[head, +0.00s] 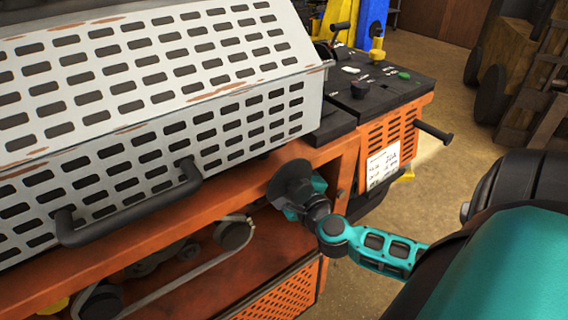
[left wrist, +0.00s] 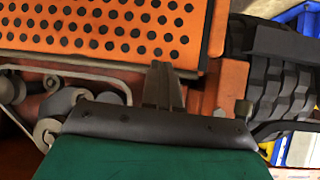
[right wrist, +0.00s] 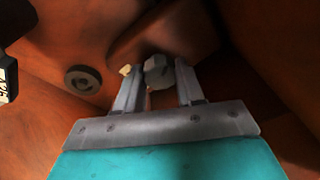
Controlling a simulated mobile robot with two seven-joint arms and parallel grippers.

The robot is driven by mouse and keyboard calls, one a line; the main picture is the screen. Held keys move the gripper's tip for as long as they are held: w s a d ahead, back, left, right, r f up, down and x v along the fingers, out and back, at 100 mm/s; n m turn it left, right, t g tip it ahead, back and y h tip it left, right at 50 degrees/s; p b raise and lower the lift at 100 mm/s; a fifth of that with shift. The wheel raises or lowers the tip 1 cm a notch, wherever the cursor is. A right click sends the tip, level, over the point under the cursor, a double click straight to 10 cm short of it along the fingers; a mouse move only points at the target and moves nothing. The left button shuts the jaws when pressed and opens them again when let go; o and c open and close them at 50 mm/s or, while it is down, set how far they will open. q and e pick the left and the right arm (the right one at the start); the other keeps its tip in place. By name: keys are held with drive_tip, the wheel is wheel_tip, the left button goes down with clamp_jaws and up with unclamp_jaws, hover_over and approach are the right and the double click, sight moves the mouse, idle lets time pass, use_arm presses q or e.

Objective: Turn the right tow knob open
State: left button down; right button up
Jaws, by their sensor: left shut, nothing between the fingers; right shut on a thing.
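The right tow knob (right wrist: 159,72) shows in the right wrist view as a small grey faceted knob under an orange-brown housing. My right gripper (right wrist: 158,82) is shut on it, one finger on each side. A small pale yellowish piece (right wrist: 127,70) sits beside the left finger. In the head view my right arm (head: 385,250) reaches into the lower front of the orange mower, and its fingers and the knob are hidden there. My left gripper (left wrist: 161,72) is shut and empty, in front of the machine's orange side in the left wrist view.
The orange mower has a perforated white cover (head: 150,90) with a black handle (head: 130,205). A black control panel (head: 370,90) is at its right. A round dark fitting (right wrist: 83,80) is left of the knob. A black tire (left wrist: 270,75) stands right of my left gripper.

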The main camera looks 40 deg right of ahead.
drive_tip(key=shift+n, duration=0.3)
drive_tip(key=shift+d+n+t+y+p, duration=0.1)
drive_tip(key=shift+n+t+y+p, duration=0.25)
drive_tip(key=shift+n, duration=2.35)
drive_tip(key=shift+n+t+y, duration=0.15)
drive_tip(key=shift+n+t, duration=0.4)
drive_tip(key=shift+n, duration=2.15)
drive_tip(key=o, duration=1)
drive_tip(key=shift+o, duration=0.2)
